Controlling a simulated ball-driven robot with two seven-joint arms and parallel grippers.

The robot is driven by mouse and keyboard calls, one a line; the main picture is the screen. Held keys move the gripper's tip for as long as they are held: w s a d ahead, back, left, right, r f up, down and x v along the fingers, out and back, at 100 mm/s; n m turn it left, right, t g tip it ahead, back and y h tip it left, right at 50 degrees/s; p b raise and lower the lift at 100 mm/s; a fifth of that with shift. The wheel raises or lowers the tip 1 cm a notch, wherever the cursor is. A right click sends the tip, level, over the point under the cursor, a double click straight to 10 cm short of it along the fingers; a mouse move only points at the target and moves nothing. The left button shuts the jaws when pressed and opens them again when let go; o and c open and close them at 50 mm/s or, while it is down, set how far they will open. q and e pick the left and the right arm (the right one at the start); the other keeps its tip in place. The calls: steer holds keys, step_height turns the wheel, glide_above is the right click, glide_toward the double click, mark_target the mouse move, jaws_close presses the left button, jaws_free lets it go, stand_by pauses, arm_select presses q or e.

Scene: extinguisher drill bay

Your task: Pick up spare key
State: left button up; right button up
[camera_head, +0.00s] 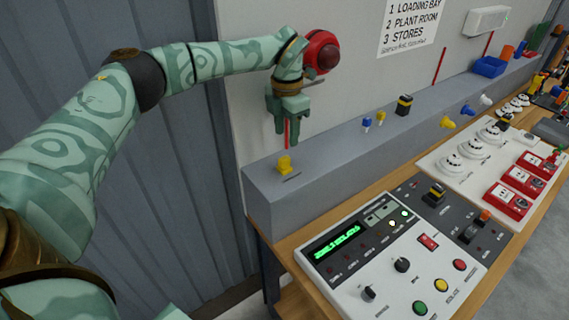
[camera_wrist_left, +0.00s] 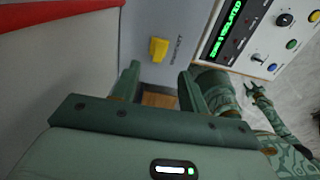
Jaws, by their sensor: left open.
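A small yellow piece (camera_head: 285,165), which looks like the spare key, stands on the near left end of the grey ledge (camera_head: 350,158). Its shape is too small to read fully. It also shows in the left wrist view (camera_wrist_left: 158,49), with a small printed label beside it on the ledge. My left gripper (camera_head: 287,122) is open and empty, pointing down above the yellow piece and apart from it. In the left wrist view the yellow piece is beyond the gap between the two fingers (camera_wrist_left: 160,75). My right gripper (camera_wrist_left: 250,90) shows small in the left wrist view.
A control panel (camera_head: 385,283) with a green display is on the wooden bench. The wall rises behind the ledge.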

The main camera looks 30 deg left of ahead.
mark_target(286, 157)
arm_select(q)
step_height(286, 157, down, 9)
steer(key=shift+w+a+f, duration=0.1)
steer(key=shift+w, duration=0.05)
steer(key=shift+c, duration=0.3)
jaws_close()
